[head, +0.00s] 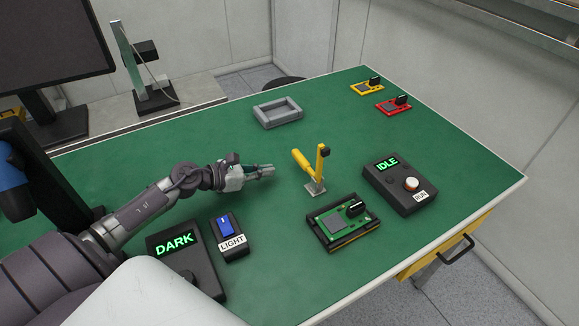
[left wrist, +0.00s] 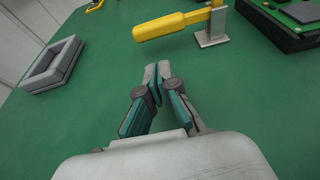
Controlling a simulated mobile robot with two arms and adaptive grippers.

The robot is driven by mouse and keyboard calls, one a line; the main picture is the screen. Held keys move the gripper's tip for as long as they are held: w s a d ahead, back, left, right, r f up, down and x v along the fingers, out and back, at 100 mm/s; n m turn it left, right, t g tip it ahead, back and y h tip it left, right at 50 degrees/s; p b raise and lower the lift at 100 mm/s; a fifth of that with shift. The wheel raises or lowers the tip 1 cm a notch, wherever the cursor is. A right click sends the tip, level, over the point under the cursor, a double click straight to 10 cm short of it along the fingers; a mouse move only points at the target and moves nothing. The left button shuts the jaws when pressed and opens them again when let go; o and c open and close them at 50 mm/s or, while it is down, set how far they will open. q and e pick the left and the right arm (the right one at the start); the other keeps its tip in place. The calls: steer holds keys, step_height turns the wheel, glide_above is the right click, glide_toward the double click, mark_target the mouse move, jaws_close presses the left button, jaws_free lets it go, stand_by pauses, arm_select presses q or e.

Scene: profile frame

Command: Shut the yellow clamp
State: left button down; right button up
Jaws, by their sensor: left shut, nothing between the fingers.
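The yellow clamp (head: 320,165) stands on the green table on a small metal base. Its yellow bar with a dark tip points upward, and its thick yellow handle leans up and to the left. In the left wrist view the clamp's handle (left wrist: 165,26) lies across the top, ahead of the fingers. My left gripper (head: 271,170) is shut and empty, low over the table to the left of the clamp and apart from it. It also shows in the left wrist view (left wrist: 157,72). My right gripper is not in view.
A green board (head: 332,221) sits in a black fixture in front of the clamp. An IDLE box (head: 400,188) with a button is to its right. A grey tray (head: 277,112) and yellow and red boards lie farther back. DARK (head: 187,262) and LIGHT (head: 229,238) boxes are nearer.

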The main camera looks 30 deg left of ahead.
mark_target(290, 173)
arm_select(q)
steer(key=p+x, duration=0.1)
steer(key=x, duration=0.6)
steer(key=shift+d+r, duration=0.1)
steer(key=shift+d, duration=0.05)
steer(key=shift+w+d, duration=0.25)
steer(key=shift+w, duration=0.05)
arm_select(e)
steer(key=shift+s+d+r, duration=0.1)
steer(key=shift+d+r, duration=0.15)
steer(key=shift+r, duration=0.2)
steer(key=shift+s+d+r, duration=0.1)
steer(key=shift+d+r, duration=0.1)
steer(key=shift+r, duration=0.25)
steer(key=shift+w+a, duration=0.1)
